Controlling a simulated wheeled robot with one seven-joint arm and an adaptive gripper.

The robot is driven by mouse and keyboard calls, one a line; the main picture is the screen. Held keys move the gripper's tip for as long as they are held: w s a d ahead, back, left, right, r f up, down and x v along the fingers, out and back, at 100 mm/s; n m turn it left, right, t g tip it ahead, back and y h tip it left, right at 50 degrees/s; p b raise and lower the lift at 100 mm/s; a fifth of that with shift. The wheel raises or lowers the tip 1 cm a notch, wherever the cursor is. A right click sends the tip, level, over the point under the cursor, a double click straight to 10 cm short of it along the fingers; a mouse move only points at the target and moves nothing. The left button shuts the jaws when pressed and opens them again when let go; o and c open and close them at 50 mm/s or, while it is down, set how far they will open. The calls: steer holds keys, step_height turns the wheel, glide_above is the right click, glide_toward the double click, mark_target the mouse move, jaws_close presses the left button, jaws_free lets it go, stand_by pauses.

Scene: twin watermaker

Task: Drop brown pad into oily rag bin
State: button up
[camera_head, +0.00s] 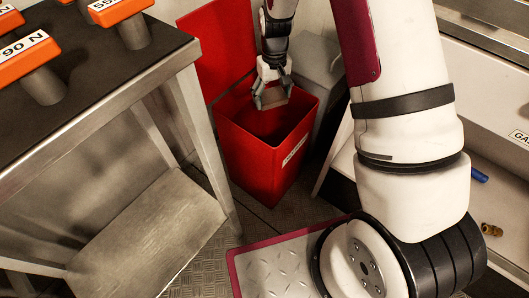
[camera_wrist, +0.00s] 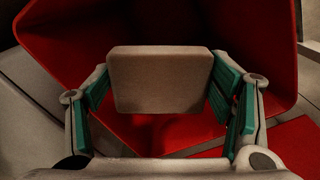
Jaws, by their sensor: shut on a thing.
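The oily rag bin (camera_head: 262,158) is a red open-topped box with a white label on its front and a red lid (camera_head: 218,45) standing raised behind it. My gripper (camera_head: 271,97) is over the bin's opening, pointing down. It is shut on the brown pad (camera_head: 271,96), a flat block that shows between the fingers. In the wrist view the pad (camera_wrist: 160,80) looks grey-brown and sits between the green-lined fingers (camera_wrist: 160,95), with the red bin walls (camera_wrist: 60,30) around and below it. The bin's floor is dark and hard to make out.
A metal table (camera_head: 120,80) with orange-topped weights (camera_head: 120,12) stands left of the bin. A grey box (camera_head: 315,65) is behind it to the right. A white shelf unit at right holds a blue item (camera_head: 479,175) and a brass fitting (camera_head: 491,229).

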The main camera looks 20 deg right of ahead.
steer(key=shift+f, duration=0.35)
steer(key=o, duration=1.2)
step_height(320, 180, up, 12)
